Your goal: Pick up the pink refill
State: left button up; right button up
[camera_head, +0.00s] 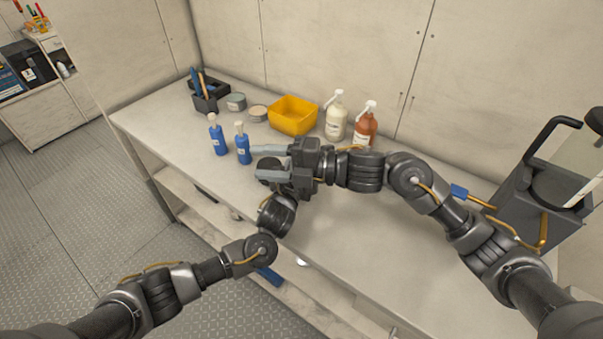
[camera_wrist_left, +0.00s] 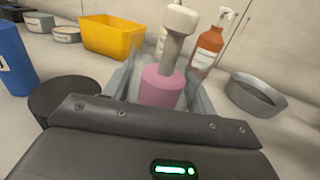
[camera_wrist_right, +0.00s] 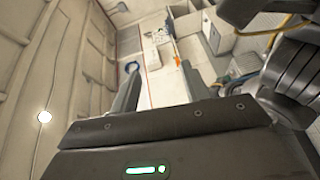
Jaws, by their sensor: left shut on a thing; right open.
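The pink refill (camera_wrist_left: 161,87) shows in the left wrist view as a pink cylinder with a grey neck and a pale cap. It stands between the fingers of my left gripper (camera_wrist_left: 160,92), which is shut on it. I cannot tell whether its base touches the bench. In the head view the refill is hidden behind my grippers. My right gripper (camera_head: 268,150) is above the bench, close to my left gripper. In the right wrist view its fingers (camera_wrist_right: 156,92) are apart with nothing between them.
Two blue bottles (camera_head: 217,136) stand left of the grippers on the bench (camera_head: 350,240). Behind are a black caddy (camera_head: 210,97), tins (camera_head: 236,102), a yellow bin (camera_head: 293,116), and cream (camera_head: 336,119) and orange (camera_head: 365,127) bottles. A grey bowl (camera_wrist_left: 257,96) sits nearby. The front bench is clear.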

jog(key=w+d+f+n+t+h, duration=0.1)
jog(key=w+d+f+n+t, duration=0.3)
jog(key=d+n, duration=0.3)
jog(key=w+d+f+n+t+h, duration=0.2)
jog(key=w+d+f+n+t, duration=0.25)
jog(key=d+n, duration=0.3)
jog(key=shift+m+g, duration=0.35)
jog(key=shift+m, duration=0.1)
jog(key=shift+x, duration=5.75)
jog(key=shift+f, duration=0.1)
grip_shut()
